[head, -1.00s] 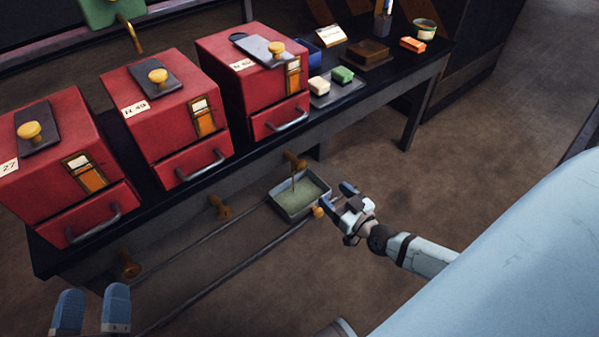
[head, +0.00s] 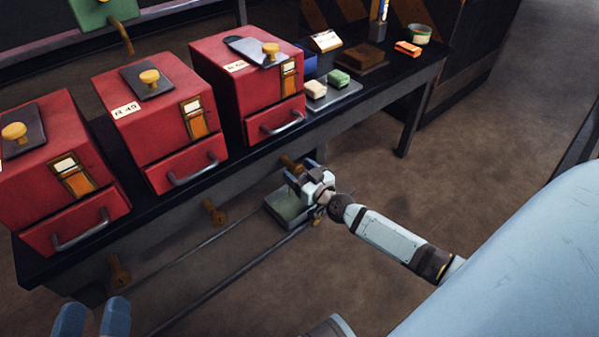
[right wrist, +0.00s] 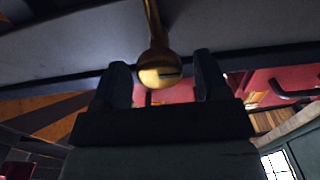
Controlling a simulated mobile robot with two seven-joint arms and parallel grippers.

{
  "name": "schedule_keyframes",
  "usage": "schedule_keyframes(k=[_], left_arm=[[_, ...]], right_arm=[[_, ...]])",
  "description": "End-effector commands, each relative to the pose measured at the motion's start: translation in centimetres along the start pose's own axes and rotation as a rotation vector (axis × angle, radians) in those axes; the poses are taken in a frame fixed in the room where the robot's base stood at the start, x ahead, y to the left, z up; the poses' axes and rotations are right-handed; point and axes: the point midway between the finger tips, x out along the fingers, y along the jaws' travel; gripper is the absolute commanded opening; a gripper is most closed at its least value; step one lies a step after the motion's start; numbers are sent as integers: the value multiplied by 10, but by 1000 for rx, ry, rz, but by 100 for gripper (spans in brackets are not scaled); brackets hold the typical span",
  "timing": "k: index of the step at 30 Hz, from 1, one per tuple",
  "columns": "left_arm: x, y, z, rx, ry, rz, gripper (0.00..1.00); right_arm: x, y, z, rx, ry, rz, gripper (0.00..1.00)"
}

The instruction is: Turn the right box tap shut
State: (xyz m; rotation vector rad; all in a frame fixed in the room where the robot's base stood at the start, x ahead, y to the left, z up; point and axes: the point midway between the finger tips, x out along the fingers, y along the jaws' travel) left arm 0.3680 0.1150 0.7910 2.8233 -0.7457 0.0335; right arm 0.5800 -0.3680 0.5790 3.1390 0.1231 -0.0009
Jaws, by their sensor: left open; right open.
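Three red boxes stand on a dark bench. The right box (head: 245,85) has a brass tap (head: 290,164) below it, at the bench's front. My right gripper (head: 304,170) is at this tap with its fingers open, hiding part of it. My left gripper (head: 92,318) is open and empty at the bottom left, cut by the picture's edge.
A grey tray (head: 283,212) of greenish liquid lies below the right tap, partly hidden by my gripper. Two more brass taps (head: 214,212) (head: 119,271) sit further left. Long rods run beneath the bench.

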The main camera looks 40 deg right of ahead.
Motion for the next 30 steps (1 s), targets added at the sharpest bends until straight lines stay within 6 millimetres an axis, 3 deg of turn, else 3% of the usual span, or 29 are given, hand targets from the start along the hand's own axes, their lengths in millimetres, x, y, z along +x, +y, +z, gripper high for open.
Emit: schedule_keyframes(k=[4,10,20,30], left_arm=[[0,0,-1,2,1,0,66],[1,0,-2,5,7,2,66],[2,-1,-4,8,11,2,66],[0,0,-7,7,19,-2,66]], right_arm=[[0,0,0,0,0,0,68],[0,0,0,0,0,0,22],[0,0,0,32,1,0,21],[0,1,-1,243,1,0,21]])
